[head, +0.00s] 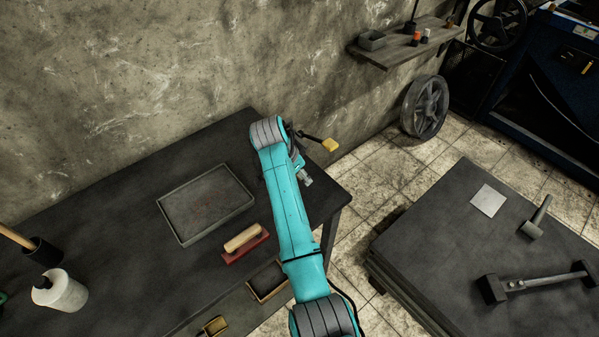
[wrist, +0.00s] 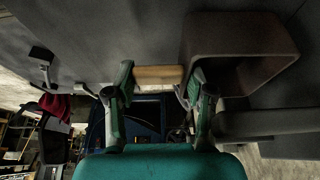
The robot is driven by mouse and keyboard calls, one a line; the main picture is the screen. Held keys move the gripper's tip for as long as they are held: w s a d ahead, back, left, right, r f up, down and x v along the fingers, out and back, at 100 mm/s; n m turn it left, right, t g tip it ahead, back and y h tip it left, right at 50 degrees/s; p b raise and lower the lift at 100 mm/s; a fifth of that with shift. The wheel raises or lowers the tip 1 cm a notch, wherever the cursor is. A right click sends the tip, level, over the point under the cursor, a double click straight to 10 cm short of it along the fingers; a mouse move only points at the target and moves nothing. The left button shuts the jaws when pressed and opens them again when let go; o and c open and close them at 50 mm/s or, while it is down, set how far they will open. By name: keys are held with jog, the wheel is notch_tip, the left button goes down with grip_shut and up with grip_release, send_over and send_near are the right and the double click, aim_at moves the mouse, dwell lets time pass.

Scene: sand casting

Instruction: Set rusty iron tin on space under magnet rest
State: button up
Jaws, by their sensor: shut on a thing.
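My gripper (wrist: 160,88) is shut on a small tan, wooden-looking piece (wrist: 157,75), which spans the gap between the fingertips. In the head view a yellow piece (head: 329,145) shows at the gripper's end, past the table's far right corner. A brown, rusty-looking open tin (wrist: 238,35) shows right of the fingers in the wrist view. The right finger overlaps its edge, and I cannot tell whether they touch. I cannot match this tin to one in the head view. I cannot make out the magnet rest or the space under it.
The dark table (head: 105,220) holds a shallow tray (head: 205,203) and a red block with a wooden top (head: 245,243). A wall shelf (head: 408,47) carries a grey box (head: 371,40) and small items. A lower right table (head: 430,235) holds hammers and a pale plate (head: 488,201).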

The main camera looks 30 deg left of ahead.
jog(key=shift+f, duration=0.15)
jog(key=o, duration=1.3)
jog(key=shift+o, duration=0.2)
notch_tip(320, 180, up, 10)
jog(key=shift+f, duration=0.1)
